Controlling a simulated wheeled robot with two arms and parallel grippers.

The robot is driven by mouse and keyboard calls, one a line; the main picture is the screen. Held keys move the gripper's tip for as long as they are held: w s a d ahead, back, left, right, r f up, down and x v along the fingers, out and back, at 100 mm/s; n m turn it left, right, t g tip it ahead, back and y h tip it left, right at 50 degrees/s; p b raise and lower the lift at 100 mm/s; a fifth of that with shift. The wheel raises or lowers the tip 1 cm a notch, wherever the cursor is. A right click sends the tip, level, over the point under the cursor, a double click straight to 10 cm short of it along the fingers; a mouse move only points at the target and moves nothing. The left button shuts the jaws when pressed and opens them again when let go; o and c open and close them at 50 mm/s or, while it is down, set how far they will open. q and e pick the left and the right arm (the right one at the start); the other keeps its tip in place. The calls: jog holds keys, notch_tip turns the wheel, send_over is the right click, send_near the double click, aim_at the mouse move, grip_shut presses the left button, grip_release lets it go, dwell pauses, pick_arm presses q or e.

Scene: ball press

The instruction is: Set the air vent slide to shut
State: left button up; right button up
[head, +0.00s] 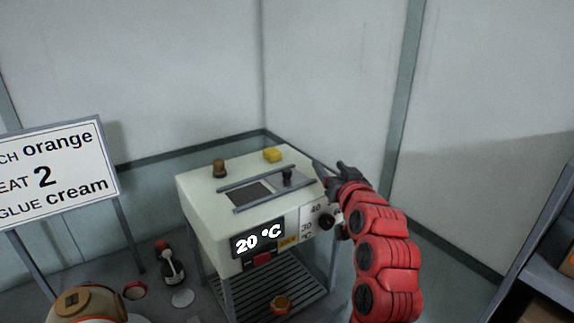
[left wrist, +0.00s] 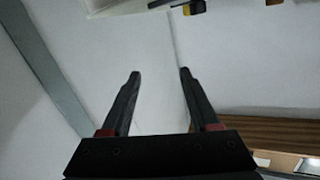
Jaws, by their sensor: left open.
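The white press machine (head: 207,205) stands at the middle of the head view. On its top, two grey rails flank the air vent, whose dark opening (head: 250,193) shows at the left end. The vent slide with its dark knob (head: 287,176) sits toward the right end of the rails. My left gripper (head: 330,166) is open beside the machine's right edge, to the right of the knob and apart from it. In the left wrist view, its open fingers (left wrist: 160,73) hold nothing.
A brown knob (head: 219,168) and a yellow block (head: 272,155) are on the machine's top. A sign (head: 58,170) stands left. A shelf (head: 550,275) is at the right.

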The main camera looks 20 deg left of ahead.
aim_at(288, 171)
pick_arm(q)
jog(key=s+a+n+g, duration=0.2)
jog(key=s+n+g, duration=0.2)
jog(key=s, duration=0.3)
jog(key=p+x, duration=0.9)
jog(key=x, duration=0.7)
jog(key=shift+w+a, duration=0.3)
jog(key=shift+a, duration=0.05)
jog(key=shift+w+a+f, duration=0.1)
jog(key=shift+w+f, duration=0.1)
jog(key=shift+w, duration=0.05)
grip_shut()
